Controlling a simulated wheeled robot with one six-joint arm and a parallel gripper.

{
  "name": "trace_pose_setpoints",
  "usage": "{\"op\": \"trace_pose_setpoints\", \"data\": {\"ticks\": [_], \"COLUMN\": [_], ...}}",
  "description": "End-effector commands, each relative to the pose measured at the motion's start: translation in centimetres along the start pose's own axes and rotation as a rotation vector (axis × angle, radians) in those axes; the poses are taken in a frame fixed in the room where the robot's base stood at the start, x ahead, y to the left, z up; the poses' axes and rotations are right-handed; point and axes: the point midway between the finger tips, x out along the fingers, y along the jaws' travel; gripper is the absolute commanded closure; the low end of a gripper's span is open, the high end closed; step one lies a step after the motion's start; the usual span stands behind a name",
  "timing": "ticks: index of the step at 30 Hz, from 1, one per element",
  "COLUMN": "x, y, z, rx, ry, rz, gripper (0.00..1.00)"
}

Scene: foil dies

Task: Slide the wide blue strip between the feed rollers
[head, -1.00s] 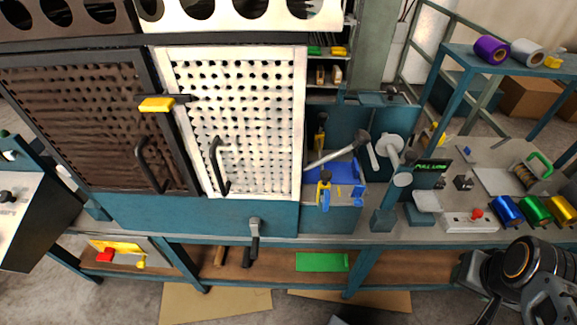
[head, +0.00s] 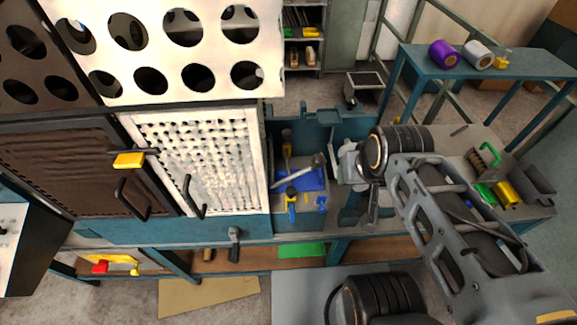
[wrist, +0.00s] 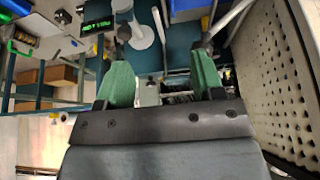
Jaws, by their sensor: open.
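A blue sheet or strip (head: 312,179) lies on the small machine bed right of the white perforated door in the head view. A grey lever rod (head: 292,175) crosses over it. Small blue and yellow clamps (head: 291,200) stand at its front. I cannot clearly make out the feed rollers. My gripper (wrist: 162,78) is open and empty in the wrist view, its two green fingertips wide apart. In the head view my arm reaches in from the lower right. Its wrist is just right of the machine bed and hides part of the bench.
The white perforated door (head: 205,160) stands left of the bed and close on the right in the wrist view (wrist: 280,80). A green-lit display (wrist: 97,26) is at the wrist view's top left. Purple (head: 443,54) and silver (head: 478,54) rolls sit on the back-right shelf.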

Motion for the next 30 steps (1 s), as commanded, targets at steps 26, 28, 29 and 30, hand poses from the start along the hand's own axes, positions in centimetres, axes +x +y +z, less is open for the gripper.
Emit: {"op": "trace_pose_setpoints", "data": {"ticks": [26, 28, 29, 30], "x": [2.5, 2.8, 2.8, 2.7], "y": [0.0, 0.0, 0.0, 0.0], "z": [1.0, 1.1, 1.1, 1.1], "rx": [0.012, 0.013, 0.013, 0.013], "ry": [-0.017, -0.021, -0.022, -0.022], "rz": [-0.001, -0.001, -0.001, -0.001], "gripper": [0.57, 0.57, 0.57, 0.57]}}
